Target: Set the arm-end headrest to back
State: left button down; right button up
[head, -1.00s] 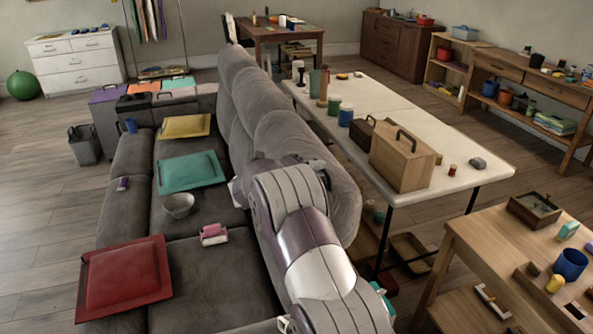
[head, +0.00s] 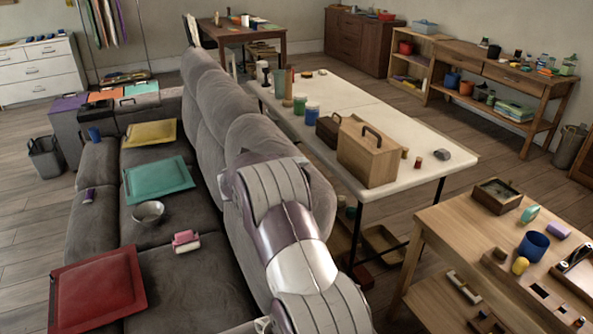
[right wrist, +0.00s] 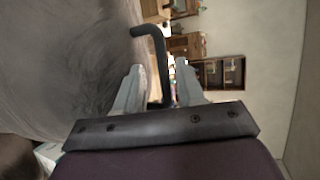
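The grey sofa's headrests run along the top of its back; the nearest headrest (head: 262,132) is partly hidden by my right arm. I cannot tell its exact tilt or which headrest is the arm-end one. In the right wrist view, grey upholstery (right wrist: 70,60) fills the left side. My right gripper (right wrist: 159,68) has its two fingers apart, with a black bent bar (right wrist: 153,50) between and beyond them. Gaps show beside the bar, so it is not clasped. In the head view the right fingertips are hidden behind my arm.
A white table (head: 385,110) with a wooden box (head: 368,158) and cups stands right of the sofa back. A wooden workbench (head: 450,225) is at right.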

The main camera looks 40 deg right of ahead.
jog(key=b+v, duration=0.1)
jog(key=v, duration=1.1)
jog(key=shift+a, duration=0.35)
jog(key=shift+r, duration=0.1)
